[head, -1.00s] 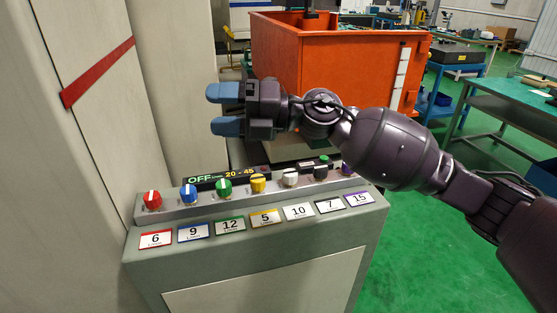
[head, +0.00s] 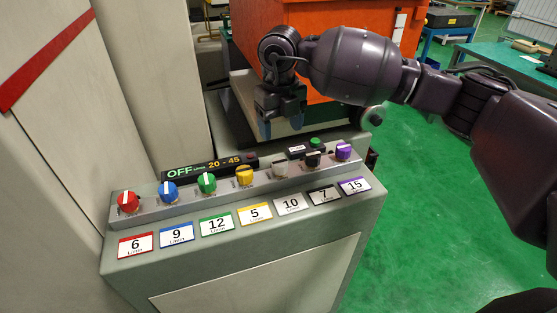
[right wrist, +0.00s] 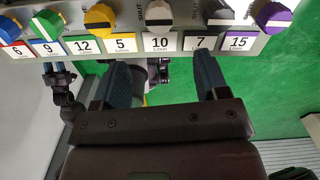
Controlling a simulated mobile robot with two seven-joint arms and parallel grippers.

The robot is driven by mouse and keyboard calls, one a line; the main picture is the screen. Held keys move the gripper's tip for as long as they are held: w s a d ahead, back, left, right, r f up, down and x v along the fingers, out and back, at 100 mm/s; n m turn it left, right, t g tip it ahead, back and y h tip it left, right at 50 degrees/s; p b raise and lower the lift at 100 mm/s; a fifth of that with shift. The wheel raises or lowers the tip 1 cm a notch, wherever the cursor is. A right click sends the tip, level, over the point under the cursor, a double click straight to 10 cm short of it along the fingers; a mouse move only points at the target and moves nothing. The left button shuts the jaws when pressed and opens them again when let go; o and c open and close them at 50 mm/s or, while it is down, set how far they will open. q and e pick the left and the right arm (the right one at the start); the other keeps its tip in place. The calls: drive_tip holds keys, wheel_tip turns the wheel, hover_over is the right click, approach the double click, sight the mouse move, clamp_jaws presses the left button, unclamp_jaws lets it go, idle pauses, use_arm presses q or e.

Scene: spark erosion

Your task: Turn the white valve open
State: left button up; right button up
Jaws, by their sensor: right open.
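The white valve (head: 280,170) is a small round knob in the row on the sloped panel, above the label marked 10. My right gripper (head: 281,128) is open and empty, fingers pointing down, behind the panel. In the right wrist view its two blue fingers (right wrist: 164,82) are apart, below the label row and clear of the knob. What looks like my left gripper (right wrist: 58,78) shows small at the left of that view; its jaws are unclear.
Red (head: 128,202), blue (head: 168,191), green (head: 207,183) and yellow (head: 244,175) knobs stand left of the white one; black (head: 312,158) and purple (head: 343,151) knobs stand right. A display (head: 208,168) reads OFF and 20 - 45. An orange tank (head: 345,15) stands behind.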

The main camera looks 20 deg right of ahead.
sight(280, 162)
drive_tip(key=shift+f, duration=0.45)
wheel_tip(280, 162, down, 9)
drive_tip(key=shift+w+a+r, duration=0.1)
drive_tip(key=shift+r, duration=0.1)
drive_tip(key=shift+f, duration=0.7)
